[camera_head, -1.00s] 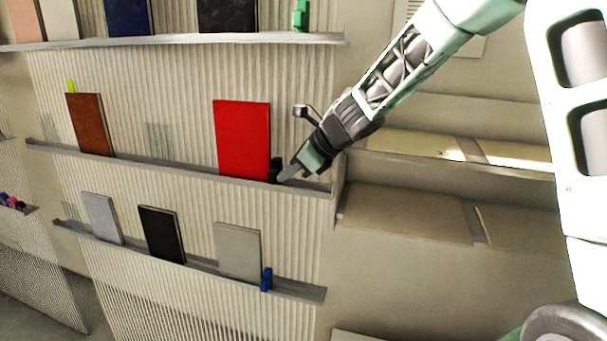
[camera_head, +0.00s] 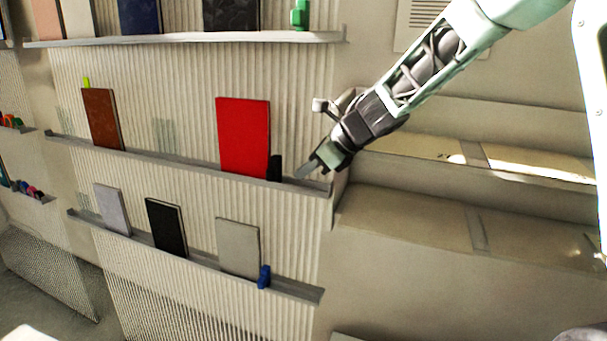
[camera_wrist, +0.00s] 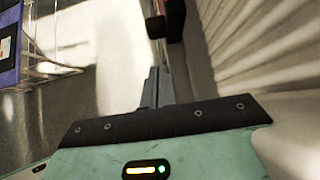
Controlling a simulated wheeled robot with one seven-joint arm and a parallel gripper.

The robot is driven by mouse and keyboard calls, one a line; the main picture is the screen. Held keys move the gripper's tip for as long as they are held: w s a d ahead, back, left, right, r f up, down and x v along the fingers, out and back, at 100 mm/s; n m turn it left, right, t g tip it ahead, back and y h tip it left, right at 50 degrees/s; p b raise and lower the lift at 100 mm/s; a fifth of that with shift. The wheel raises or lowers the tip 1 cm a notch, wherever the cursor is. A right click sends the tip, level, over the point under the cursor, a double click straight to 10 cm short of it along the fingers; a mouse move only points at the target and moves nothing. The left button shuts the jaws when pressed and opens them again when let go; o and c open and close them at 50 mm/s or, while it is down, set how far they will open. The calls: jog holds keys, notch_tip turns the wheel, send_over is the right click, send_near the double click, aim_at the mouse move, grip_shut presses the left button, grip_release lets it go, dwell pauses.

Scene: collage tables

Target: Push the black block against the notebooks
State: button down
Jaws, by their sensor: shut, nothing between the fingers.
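The black block (camera_head: 275,168) stands on the middle shelf, right beside the right edge of the red notebook (camera_head: 243,137). In the head view I see no clear gap between them. My gripper (camera_head: 303,171) is shut and empty, just to the right of the black block, with a small gap between the fingertips and the block. In the wrist view my gripper (camera_wrist: 157,88) shows its closed fingers pointing up toward the dark block (camera_wrist: 156,27); a dark reddish item beyond it is partly cut off by the top edge.
The middle shelf (camera_head: 190,163) also holds a brown notebook (camera_head: 102,119) at the left. The lower shelf carries several notebooks and a blue block (camera_head: 264,276). The upper shelf carries several notebooks and a green block (camera_head: 299,15). Wide ledges (camera_head: 410,222) lie to the right.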

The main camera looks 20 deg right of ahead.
jog(key=b+v, duration=0.1)
jog(key=v, duration=0.7)
jog(key=shift+s+d+b, duration=0.2)
jog(key=shift+b, duration=0.15)
jog(key=s+a+f+m+t+h+b, duration=0.2)
jog(key=s+a+f+m, duration=0.15)
jog(key=m, duration=0.75)
jog(key=s+a+f+m+t+h+b, duration=0.1)
jog(key=s+a+f+m+b, duration=0.2)
jog(key=m, duration=0.7)
jog(key=s+a+f+m+g+h+b, duration=0.1)
jog(key=s+f+m+g, duration=0.3)
jog(key=s+m, duration=0.5)
jog(key=s+f+m+g+h+b, duration=0.2)
jog(key=s+f+m+g, duration=0.2)
jog(key=s, duration=1.2)
notch_tip(320, 180, down, 3)
jog(key=m, duration=0.5)
jog(key=shift+s+a+f+h, duration=0.15)
jog(key=shift+a+h, duration=0.15)
jog(key=shift+a, duration=0.05)
